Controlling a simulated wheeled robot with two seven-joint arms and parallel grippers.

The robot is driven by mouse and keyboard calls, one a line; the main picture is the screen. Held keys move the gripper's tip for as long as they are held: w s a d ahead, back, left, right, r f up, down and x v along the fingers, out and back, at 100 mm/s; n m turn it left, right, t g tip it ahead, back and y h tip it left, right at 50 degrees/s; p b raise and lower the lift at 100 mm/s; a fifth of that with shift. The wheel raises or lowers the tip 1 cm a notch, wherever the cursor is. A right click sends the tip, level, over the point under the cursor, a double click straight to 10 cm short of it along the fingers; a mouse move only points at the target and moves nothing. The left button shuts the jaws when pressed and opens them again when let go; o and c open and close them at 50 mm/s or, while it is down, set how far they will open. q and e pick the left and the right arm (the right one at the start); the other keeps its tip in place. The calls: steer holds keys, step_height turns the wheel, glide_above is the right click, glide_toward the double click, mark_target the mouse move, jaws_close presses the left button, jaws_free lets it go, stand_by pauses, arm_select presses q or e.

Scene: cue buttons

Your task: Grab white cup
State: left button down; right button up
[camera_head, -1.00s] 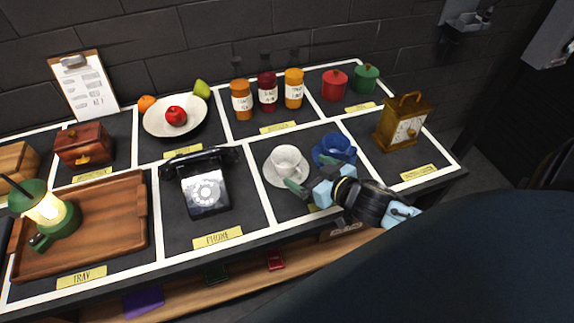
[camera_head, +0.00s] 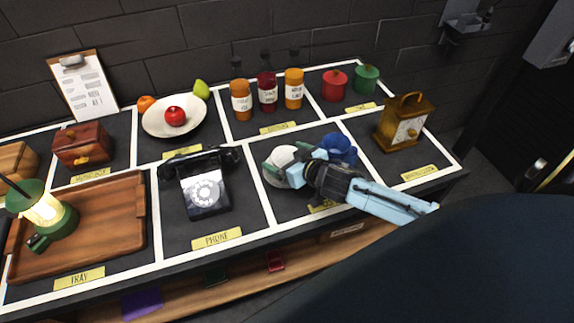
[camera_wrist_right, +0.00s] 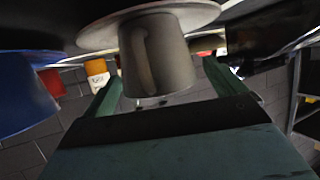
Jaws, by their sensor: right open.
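The white cup (camera_head: 284,155) stands on its white saucer (camera_head: 271,179) in the front compartment right of the phone, partly hidden by my right gripper (camera_head: 294,163). My right gripper is open, with its fingers at the cup. In the right wrist view, which appears upside down, the cup (camera_wrist_right: 158,60) lies between the spread fingers of the gripper (camera_wrist_right: 164,86), with its handle facing the camera and the saucer (camera_wrist_right: 150,22) above it in the picture. I cannot tell whether a finger touches the cup. My left gripper is not in view.
A blue cup (camera_head: 338,148) stands close on the right of the white cup and also shows in the right wrist view (camera_wrist_right: 22,98). A black phone (camera_head: 205,188) is to the left.

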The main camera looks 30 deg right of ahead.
steer(key=c, duration=1.1)
